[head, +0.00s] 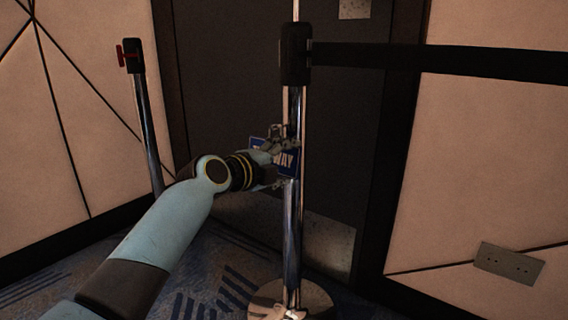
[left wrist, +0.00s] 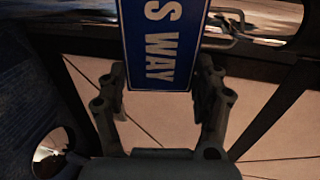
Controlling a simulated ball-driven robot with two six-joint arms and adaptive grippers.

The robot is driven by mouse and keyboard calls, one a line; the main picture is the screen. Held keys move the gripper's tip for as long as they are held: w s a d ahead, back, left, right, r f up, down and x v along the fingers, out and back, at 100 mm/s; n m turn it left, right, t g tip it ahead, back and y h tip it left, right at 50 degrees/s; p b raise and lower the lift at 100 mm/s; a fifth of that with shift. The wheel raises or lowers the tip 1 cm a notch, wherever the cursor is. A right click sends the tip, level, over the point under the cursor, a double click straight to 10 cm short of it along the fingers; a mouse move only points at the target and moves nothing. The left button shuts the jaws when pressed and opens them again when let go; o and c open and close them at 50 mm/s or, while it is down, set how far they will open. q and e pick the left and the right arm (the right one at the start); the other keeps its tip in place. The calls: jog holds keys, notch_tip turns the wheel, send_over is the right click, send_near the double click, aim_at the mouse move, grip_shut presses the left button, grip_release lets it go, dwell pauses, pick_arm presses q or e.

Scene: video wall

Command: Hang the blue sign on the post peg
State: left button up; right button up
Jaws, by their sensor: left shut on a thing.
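A bent metal piece (left wrist: 232,27), perhaps the peg, shows beside the sign near the post. I cannot tell whether the sign touches it. My right gripper is not in view.
A black belt (head: 440,62) runs right from the post's black head (head: 295,55). A second post (head: 148,125) with a red tab stands at the left. The round post base (head: 312,298) rests on patterned carpet (head: 215,275). Padded walls are behind.

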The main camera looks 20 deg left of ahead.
pick_arm(q)
jog(key=o, duration=1.5)
jog(key=shift+c, duration=0.2)
jog(key=shift+p+v, duration=0.3)
jog(key=shift+v, duration=0.8)
jog(key=p+v, duration=0.1)
jog(key=v, duration=0.5)
jog(key=shift+w, duration=0.1)
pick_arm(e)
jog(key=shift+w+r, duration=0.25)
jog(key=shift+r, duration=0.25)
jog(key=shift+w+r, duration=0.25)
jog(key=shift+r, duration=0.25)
pick_arm(q)
jog(key=shift+f, duration=0.1)
